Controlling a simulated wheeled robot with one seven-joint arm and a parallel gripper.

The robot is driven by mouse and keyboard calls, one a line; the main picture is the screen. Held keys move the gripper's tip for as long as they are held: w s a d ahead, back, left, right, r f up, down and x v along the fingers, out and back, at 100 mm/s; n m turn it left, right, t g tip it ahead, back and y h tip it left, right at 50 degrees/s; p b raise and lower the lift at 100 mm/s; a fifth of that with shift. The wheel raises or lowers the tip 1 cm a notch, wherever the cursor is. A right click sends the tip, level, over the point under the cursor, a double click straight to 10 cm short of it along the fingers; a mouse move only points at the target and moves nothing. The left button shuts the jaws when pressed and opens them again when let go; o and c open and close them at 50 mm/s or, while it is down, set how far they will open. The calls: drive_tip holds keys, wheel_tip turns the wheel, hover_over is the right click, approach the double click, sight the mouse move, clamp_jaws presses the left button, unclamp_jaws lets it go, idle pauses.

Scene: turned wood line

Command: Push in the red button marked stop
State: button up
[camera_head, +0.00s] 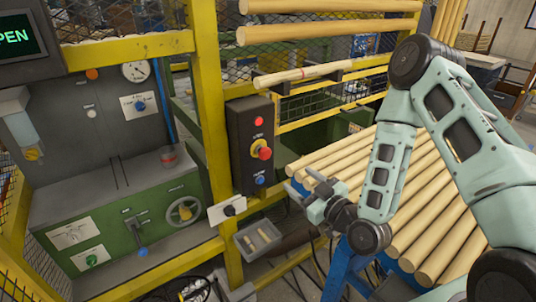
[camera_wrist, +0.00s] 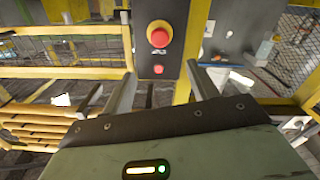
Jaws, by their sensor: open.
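A dark control box (camera_head: 250,145) is fixed to a yellow post. It carries a flat red button (camera_head: 258,121) at the top, a red mushroom button (camera_head: 264,153) on a yellow collar in the middle and a blue button (camera_head: 259,180) below. The labels are too small to read. The wrist view looks upside down; it shows the mushroom button (camera_wrist: 159,34) and, below it, the flat red button (camera_wrist: 158,69). My gripper (camera_head: 300,185) is open and empty, right of the box's lower end and apart from it. Its fingers flank the flat red button in the wrist view.
A rack of turned wood poles (camera_head: 410,205) lies behind and under my arm. A small grey tray (camera_head: 245,243) with wood pieces sits below the box. A green machine (camera_head: 120,225) stands at the left inside yellow guard frames. Yellow rails and mesh flank the post.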

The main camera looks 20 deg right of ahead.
sight(267, 154)
drive_tip(key=b+x, duration=0.1)
drive_tip(key=b, duration=0.2)
drive_tip(key=b+x, duration=0.1)
drive_tip(key=b, duration=0.2)
drive_tip(key=b+x, duration=0.1)
drive_tip(key=b, duration=0.3)
drive_tip(key=shift+w+f, duration=0.25)
drive_tip(key=shift+f, duration=0.05)
drive_tip(key=shift+a+b, duration=0.1)
drive_tip(key=shift+b, duration=0.45)
drive_tip(key=p+x, duration=0.1)
drive_tip(key=x, duration=0.2)
drive_tip(key=p+x, duration=0.2)
drive_tip(key=x, duration=0.2)
drive_tip(key=p+x, duration=0.1)
drive_tip(key=x, duration=0.2)
drive_tip(key=shift+w+a+r, duration=0.1)
drive_tip(key=shift+w+r, duration=0.15)
drive_tip(key=shift+r, duration=0.1)
drive_tip(key=shift+w+a+f+p, duration=0.15)
drive_tip(key=shift+w+p, duration=0.15)
drive_tip(key=shift+w, duration=0.2)
